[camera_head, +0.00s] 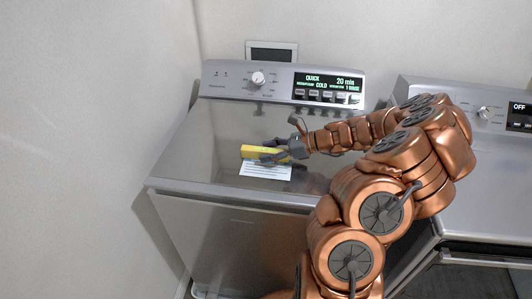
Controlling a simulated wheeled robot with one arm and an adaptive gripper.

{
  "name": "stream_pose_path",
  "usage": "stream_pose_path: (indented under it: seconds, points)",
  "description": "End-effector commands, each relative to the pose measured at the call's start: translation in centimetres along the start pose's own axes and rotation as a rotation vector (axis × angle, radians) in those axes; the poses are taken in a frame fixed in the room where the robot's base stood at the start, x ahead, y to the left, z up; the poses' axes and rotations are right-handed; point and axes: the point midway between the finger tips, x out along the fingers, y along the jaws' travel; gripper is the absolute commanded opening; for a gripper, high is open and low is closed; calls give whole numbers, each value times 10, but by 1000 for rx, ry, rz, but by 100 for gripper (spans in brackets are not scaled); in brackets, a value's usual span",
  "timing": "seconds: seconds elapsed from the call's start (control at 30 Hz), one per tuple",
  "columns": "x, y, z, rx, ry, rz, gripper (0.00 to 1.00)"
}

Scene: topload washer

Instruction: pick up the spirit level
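The yellow spirit level (257,150) is over the lid of the left washer, just behind a white sheet of paper. My gripper (272,151) is at its right part, reaching in from the right, with dark fingers on the near and far sides of it. The fingers hide the level's right end. I cannot tell whether they press on it or only stand around it, nor whether the level rests on the lid or is slightly above it.
The white printed sheet (265,171) lies on the washer lid (200,150). The control panel (283,84) with knob and lit display stands behind. A second appliance (490,190) is at right, a wall at left. The lid's left part is clear.

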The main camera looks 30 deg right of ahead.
Motion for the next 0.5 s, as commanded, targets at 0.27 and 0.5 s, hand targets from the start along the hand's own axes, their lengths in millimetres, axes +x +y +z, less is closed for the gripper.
stream_pose_path:
  seconds: [0.27, 0.5]
  points:
    - [0, 0, 0, 0, 0, 0, 23]
    - [0, 0, 0, 0, 0, 0, 0]
